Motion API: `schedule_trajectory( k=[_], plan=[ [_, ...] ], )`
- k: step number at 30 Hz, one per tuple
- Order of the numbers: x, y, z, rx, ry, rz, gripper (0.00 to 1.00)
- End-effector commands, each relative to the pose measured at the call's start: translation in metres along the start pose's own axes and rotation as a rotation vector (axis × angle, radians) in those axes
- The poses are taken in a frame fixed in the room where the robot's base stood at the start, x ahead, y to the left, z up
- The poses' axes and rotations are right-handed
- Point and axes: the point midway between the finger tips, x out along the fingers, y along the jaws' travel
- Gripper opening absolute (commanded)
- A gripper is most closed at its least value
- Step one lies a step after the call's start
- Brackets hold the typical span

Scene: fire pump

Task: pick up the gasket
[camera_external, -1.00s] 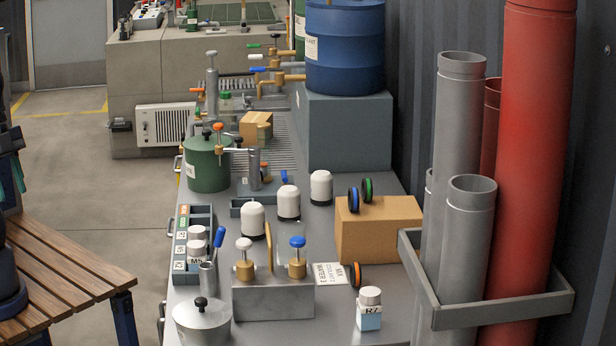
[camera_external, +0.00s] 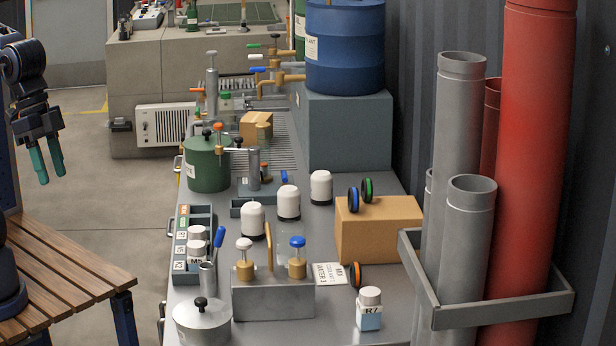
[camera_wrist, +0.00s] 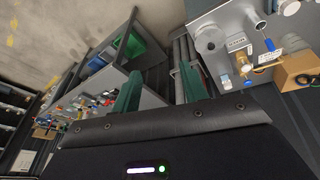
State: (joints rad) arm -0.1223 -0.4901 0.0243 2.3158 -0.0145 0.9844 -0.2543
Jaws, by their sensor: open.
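I cannot tell for sure which thing is the gasket. A thin tan piece (camera_external: 269,246) stands upright, seen nearly edge-on, at the metal block (camera_external: 274,300) between a white-topped and a blue-topped brass fitting. Black rings with a blue face (camera_external: 353,200) and a green face (camera_external: 367,189) stand on the cardboard box (camera_external: 379,235). An orange-faced ring (camera_external: 357,275) stands on the bench beside that box. My gripper (camera_external: 50,172) hangs at the far left, fingers down, open and empty, well apart from the bench. Its teal fingers (camera_wrist: 160,90) are spread in the wrist view.
White-capped canisters (camera_external: 288,202), a silver lidded pot (camera_external: 202,322), a labelled bottle (camera_external: 369,310) and a green pot (camera_external: 207,163) crowd the bench. Tall pipes (camera_external: 458,150) stand in a rack at right. A slatted wooden table (camera_external: 70,270) is front left; floor between is clear.

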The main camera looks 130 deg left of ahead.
Motion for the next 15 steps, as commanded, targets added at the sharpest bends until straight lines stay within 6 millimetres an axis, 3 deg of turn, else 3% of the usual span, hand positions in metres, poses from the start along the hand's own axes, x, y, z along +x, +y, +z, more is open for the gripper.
schedule_trajectory(
  k=[3, 15],
  plan=[
    [0.005, -0.007, -0.040, -0.119, -0.018, -0.015, 0.44],
    [0.037, -0.051, -0.162, -0.514, -0.061, -0.071, 0.44]
  ],
)
